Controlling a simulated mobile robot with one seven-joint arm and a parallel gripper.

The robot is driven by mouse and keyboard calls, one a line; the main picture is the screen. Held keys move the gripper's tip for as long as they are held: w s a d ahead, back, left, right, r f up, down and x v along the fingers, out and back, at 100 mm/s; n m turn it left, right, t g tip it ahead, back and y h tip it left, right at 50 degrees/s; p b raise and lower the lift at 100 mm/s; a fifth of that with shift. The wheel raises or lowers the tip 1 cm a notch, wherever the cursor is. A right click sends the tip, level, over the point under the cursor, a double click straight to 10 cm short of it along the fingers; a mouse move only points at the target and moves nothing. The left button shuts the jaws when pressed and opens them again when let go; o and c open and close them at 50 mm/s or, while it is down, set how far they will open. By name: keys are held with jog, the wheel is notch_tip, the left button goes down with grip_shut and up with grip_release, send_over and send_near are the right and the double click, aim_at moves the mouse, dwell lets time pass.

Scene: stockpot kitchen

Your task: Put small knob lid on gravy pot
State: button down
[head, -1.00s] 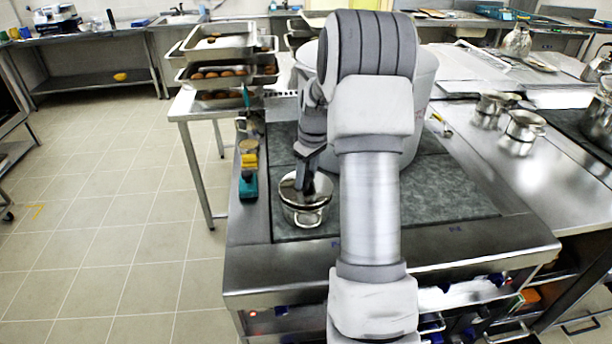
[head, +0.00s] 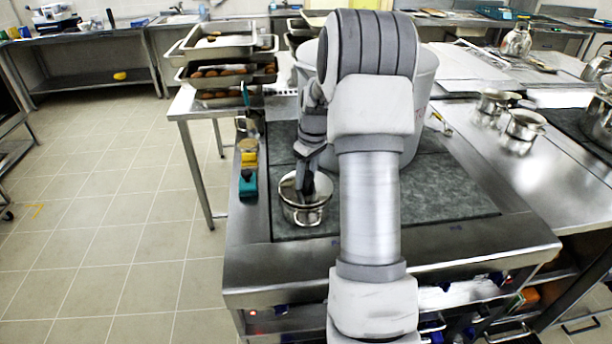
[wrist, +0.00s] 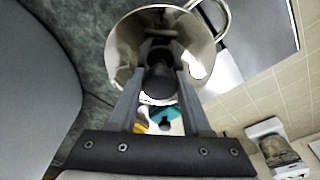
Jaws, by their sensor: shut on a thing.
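My gripper (wrist: 161,80) is shut on the black knob (wrist: 160,86) of the small lid. The lid's shiny round metal surface (wrist: 192,45) lies beneath the fingers in the wrist view. In the head view, my gripper (head: 304,187) points down over the gravy pot (head: 306,216), a small steel pot near the left front of the dark counter mat. The lid is at the pot's mouth, partly hidden by my fingers. I cannot tell whether it rests fully on the rim. A pot handle (wrist: 224,17) shows at the top of the wrist view.
A teal-based item (head: 248,186) and a yellow one (head: 249,159) stand left of the pot. A large stockpot (head: 424,88) stands behind my arm. Two small steel pots (head: 524,126) stand on the right counter. Trays with round brown food (head: 215,73) are at back left.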

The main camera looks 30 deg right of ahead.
jog(key=shift+f+b, duration=0.3)
jog(key=shift+f, duration=0.15)
dwell(0.4)
jog(key=shift+c, duration=1.4)
grip_release()
jog(key=shift+r, duration=0.15)
